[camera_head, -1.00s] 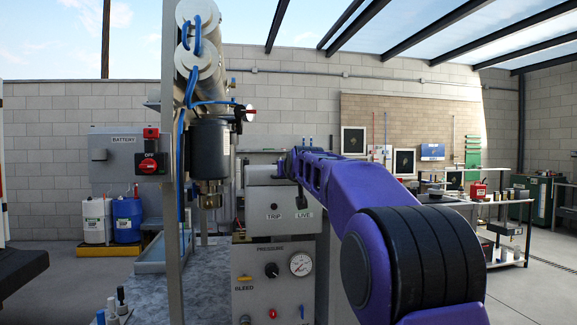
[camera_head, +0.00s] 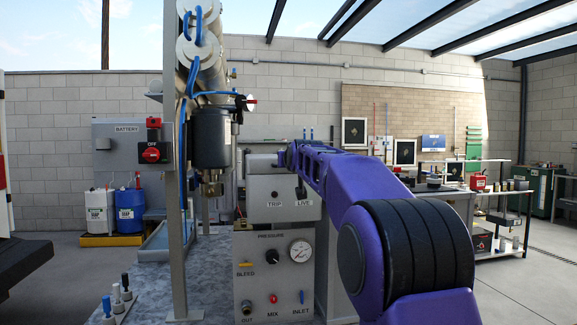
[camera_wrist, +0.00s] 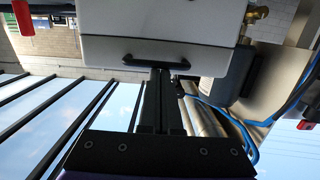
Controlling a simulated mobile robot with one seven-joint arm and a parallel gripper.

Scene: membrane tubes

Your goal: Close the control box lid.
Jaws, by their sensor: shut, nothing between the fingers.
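The control box (camera_head: 262,215) is a grey box with TRIP and LIVE labels, above a panel with a gauge. A pale upper part, apparently its lid (camera_head: 262,163), shows at the top; its angle is hard to judge. In the upside-down wrist view, a pale panel that appears to be the lid (camera_wrist: 205,52) fills the top middle, with a black bar handle (camera_wrist: 155,60) near its edge. My gripper (camera_wrist: 160,76) is shut and empty, its dark fingers very close to the handle; contact cannot be told. In the head view my arm hides the fingers.
A metal post (camera_head: 174,250) and a dark filter housing (camera_head: 210,138) with blue hoses stand left of the box. Blue tubing (camera_wrist: 232,118) also shows right of the fingers in the wrist view. A pressure gauge (camera_head: 301,252) sits below the box.

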